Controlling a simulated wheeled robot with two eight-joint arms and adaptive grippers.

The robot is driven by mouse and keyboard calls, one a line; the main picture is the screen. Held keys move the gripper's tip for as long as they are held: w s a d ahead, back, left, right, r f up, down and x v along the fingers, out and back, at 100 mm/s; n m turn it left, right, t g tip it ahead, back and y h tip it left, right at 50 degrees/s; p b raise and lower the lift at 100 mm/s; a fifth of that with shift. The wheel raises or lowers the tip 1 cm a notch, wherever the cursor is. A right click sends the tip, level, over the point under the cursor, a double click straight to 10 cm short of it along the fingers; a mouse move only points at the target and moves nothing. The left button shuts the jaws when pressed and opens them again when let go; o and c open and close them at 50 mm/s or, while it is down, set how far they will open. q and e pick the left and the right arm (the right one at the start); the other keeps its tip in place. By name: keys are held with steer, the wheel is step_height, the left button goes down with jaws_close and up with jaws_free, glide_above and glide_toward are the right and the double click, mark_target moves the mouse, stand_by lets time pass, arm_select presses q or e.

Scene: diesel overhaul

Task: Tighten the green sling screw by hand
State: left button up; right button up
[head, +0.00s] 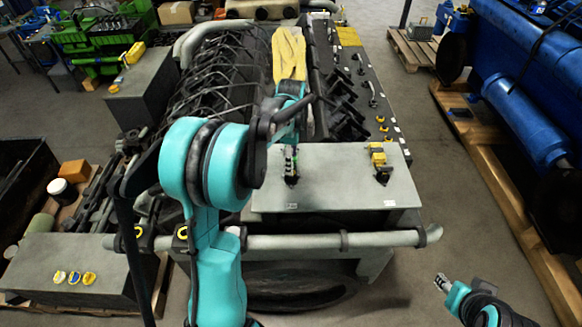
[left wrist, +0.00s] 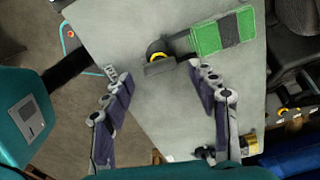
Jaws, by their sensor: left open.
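My right gripper (head: 444,284) is low at the right, away from the plate.
A yellow fitting (head: 379,160) stands on the plate's right side. Yellow slings (head: 289,55) lie over the engine behind. A horizontal pipe (head: 300,241) runs along the front. A blue engine (head: 530,100) stands on a pallet at right. Floor between is clear.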

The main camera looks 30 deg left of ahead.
arm_select(q)
steer(key=n+p, duration=0.1)
steer(key=n, duration=0.4)
steer(key=shift+r, duration=0.1)
steer(key=n+p, duration=0.1)
steer(key=n, duration=0.4)
steer(key=shift+f+n+b, duration=0.25)
steer(key=shift+n+b, duration=0.1)
steer(key=shift+n, duration=0.65)
steer(key=n+b, duration=0.1)
steer(key=n, duration=0.5)
steer(key=shift+n, duration=0.3)
step_height(320, 180, down, 5)
steer(key=b, duration=0.4)
steer(key=shift+r, duration=0.1)
jaws_close()
steer(key=shift+b, duration=0.35)
